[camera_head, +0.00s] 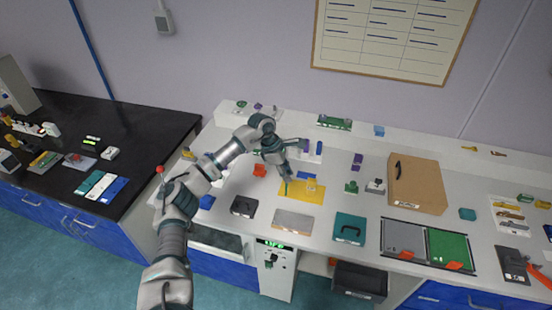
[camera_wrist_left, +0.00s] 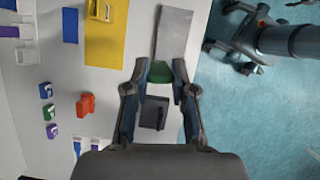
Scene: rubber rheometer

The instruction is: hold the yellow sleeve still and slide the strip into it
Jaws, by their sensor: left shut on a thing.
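The yellow sleeve looks like the small yellow piece (camera_head: 312,186) on a flat yellow mat (camera_head: 318,195). It also shows at the top edge of the left wrist view (camera_wrist_left: 103,10). My left gripper (camera_head: 285,183) is left of the sleeve and apart from it. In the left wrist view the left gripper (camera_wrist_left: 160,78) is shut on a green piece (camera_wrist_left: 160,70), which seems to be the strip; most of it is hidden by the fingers. My right gripper (camera_wrist_left: 218,28) seems to be at the upper right of that view, over the floor, with spread, empty fingers.
A grey plate (camera_head: 292,221) and a dark box (camera_head: 243,206) lie in front of the mat. An orange piece (camera_head: 259,170) stands left of the left gripper. A teal box (camera_head: 349,229) and a brown case (camera_head: 417,184) are to the right.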

